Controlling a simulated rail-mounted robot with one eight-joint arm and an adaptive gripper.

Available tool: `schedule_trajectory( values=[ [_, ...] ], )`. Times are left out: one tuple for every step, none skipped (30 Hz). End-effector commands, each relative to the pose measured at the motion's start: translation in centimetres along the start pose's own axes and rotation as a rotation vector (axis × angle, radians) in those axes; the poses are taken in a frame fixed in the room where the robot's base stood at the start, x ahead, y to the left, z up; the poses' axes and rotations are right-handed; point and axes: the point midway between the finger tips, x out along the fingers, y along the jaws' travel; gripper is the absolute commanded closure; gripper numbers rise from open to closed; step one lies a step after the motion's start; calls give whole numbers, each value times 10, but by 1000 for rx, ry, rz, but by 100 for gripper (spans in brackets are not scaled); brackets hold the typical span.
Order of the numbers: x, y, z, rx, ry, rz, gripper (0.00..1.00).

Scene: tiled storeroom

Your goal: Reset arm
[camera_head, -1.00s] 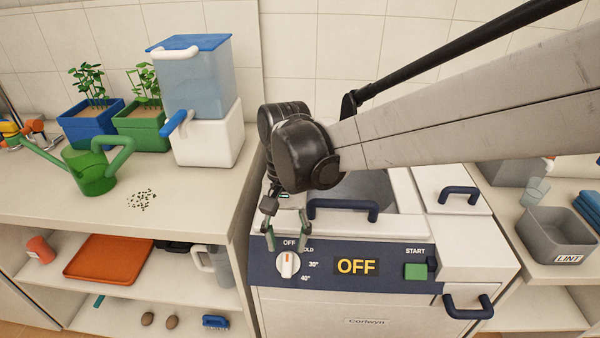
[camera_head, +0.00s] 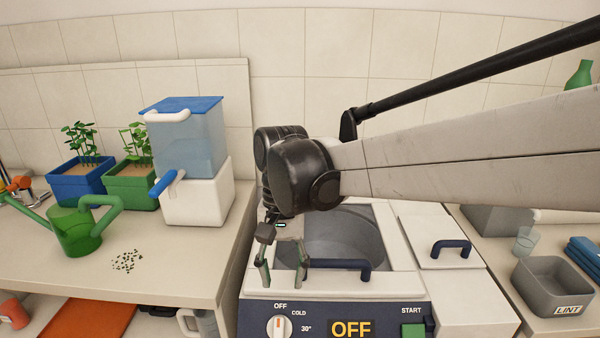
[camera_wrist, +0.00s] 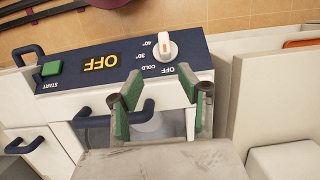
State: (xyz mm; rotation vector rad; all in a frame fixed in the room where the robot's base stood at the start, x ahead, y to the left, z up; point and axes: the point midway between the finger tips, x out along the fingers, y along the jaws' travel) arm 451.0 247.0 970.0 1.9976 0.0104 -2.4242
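The dial (camera_head: 279,326) points up toward OFF, and a green START button (camera_head: 413,330) is at the right of the panel. My arm hides part of the machine's back.
On the left counter stand a blue-lidded water dispenser (camera_head: 196,190), two potted plants, a green watering can (camera_head: 78,230) and scattered seeds (camera_head: 127,260). On the right are a grey LINT bin (camera_head: 553,287), a clear cup (camera_head: 525,241) and folded blue cloths (camera_head: 585,256).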

Motion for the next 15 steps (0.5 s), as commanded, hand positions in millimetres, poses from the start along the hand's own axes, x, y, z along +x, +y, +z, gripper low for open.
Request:
schedule_trajectory(
  values=[
    [-4,11,3,5,22,-11,64],
    [-6,18,4,6,38,-19,64],
    [-8,28,6,6,63,-30,64],
    [-11,36,7,8,84,-39,64],
    [-13,44,9,7,105,-47,64],
    [-15,55,11,8,135,-57,64],
    [-16,62,13,7,158,-63,64],
    [-18,70,15,8,180,-69,64],
    [-20,81,17,7,211,-76,64],
    [-21,88,20,9,233,-80,64],
    [-22,96,22,8,256,-84,64],
    [-22,106,24,9,287,-88,64],
    [-23,113,27,8,310,-91,64],
    [-24,120,29,8,332,-93,64],
    [-24,130,33,8,363,-95,64]
  ],
)
